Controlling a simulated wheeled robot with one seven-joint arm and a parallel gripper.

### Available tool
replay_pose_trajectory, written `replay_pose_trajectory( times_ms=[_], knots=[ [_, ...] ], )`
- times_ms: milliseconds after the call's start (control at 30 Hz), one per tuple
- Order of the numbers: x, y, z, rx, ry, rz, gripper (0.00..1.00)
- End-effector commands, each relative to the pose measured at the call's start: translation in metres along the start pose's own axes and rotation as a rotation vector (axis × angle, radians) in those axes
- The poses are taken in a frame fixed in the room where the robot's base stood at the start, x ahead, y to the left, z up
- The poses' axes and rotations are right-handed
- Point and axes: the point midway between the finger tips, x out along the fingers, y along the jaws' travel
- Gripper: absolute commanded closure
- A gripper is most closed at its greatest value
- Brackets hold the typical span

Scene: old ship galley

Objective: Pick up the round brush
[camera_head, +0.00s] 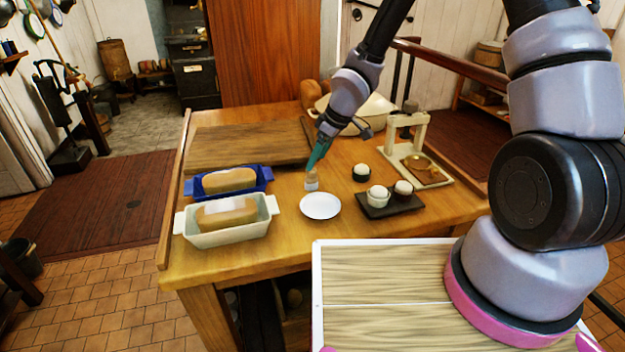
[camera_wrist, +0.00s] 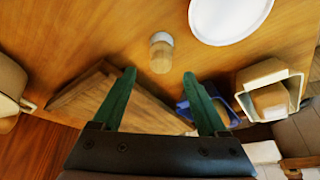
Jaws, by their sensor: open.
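The round brush (camera_head: 312,183), small with a tan wooden top and a white lower part, stands on the wooden table just left of the black tray and behind the white plate. It also shows in the wrist view (camera_wrist: 161,54), above the gap between my fingertips. My gripper (camera_head: 316,160) has green fingers and hangs just above the brush in the head view. In the wrist view my gripper (camera_wrist: 159,75) is open with nothing between its fingers. The head view does not show clearly how much height separates fingertips and brush.
A white plate (camera_head: 320,206) lies in front of the brush. Bread loaves sit in a blue dish (camera_head: 265,175) and a white dish (camera_head: 190,224) to the left. A cutting board (camera_head: 230,150) lies behind. A black tray (camera_head: 400,207) with cups and a wooden stand (camera_head: 388,152) are right.

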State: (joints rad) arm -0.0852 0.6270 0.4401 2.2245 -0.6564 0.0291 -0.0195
Motion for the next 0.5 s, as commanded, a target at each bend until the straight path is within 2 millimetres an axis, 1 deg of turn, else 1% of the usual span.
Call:
replay_pose_trajectory(
  times_ms=[167,400,500],
  knots=[
    [0.01,-0.001,0.0,-0.001,-0.001,0.0,0.24],
    [0.044,-0.001,0.0,0.0,-0.002,-0.001,0.24],
    [0.053,-0.001,0.0,0.0,-0.001,0.0,0.24]
  ],
)
